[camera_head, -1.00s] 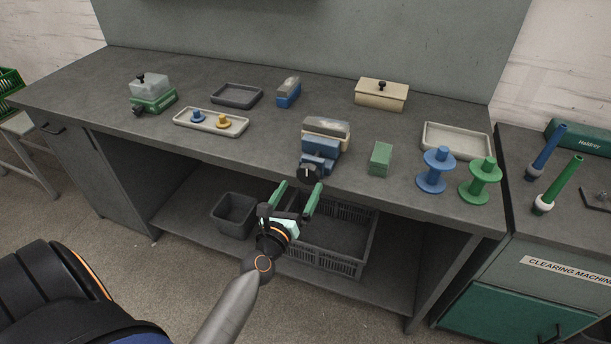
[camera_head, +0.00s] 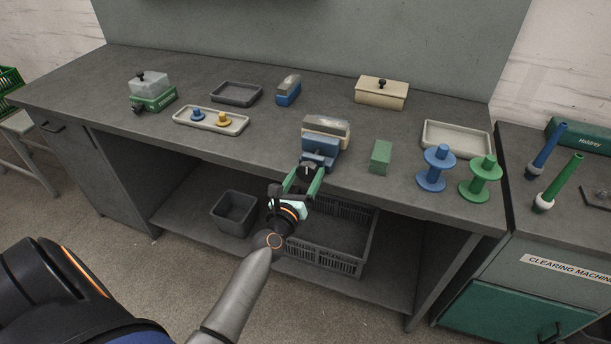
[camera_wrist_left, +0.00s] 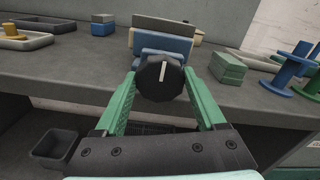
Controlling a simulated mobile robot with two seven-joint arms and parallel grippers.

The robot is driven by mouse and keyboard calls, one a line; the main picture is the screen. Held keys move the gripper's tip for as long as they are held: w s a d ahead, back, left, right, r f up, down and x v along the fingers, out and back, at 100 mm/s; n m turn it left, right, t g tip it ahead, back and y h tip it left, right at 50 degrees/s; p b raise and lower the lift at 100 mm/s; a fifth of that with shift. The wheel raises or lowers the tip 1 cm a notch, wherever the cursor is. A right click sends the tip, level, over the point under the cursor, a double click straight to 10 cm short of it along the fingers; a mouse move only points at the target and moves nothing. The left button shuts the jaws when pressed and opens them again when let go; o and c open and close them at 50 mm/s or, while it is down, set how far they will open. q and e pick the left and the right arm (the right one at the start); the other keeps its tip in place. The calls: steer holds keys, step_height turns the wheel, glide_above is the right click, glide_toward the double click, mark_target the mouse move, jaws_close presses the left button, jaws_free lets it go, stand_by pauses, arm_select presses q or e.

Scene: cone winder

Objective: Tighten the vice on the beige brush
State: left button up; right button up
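The blue vice (camera_head: 319,146) stands at the front edge of the bench and also shows in the left wrist view (camera_wrist_left: 163,46). The beige brush (camera_head: 338,137), with a grey top, sits in it. The vice's round black knob (camera_wrist_left: 160,80), with a white line that looks about upright, faces me. My left gripper (camera_head: 304,178) is open in front of the vice. In the left wrist view its green fingers (camera_wrist_left: 161,84) lie left and right of the knob, with a small gap on each side. I cannot tell how far they reach along it. My right gripper is not in view.
A green block (camera_head: 380,157) and the blue spool (camera_head: 436,168) and green spool (camera_head: 480,179) stand right of the vice. A tray with two pegs (camera_head: 238,126) lies to the left. Below are a grey bin (camera_head: 234,212) and a crate (camera_head: 335,262) on the shelf.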

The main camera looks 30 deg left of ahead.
arm_select(q)
steer(key=c, duration=0.8)
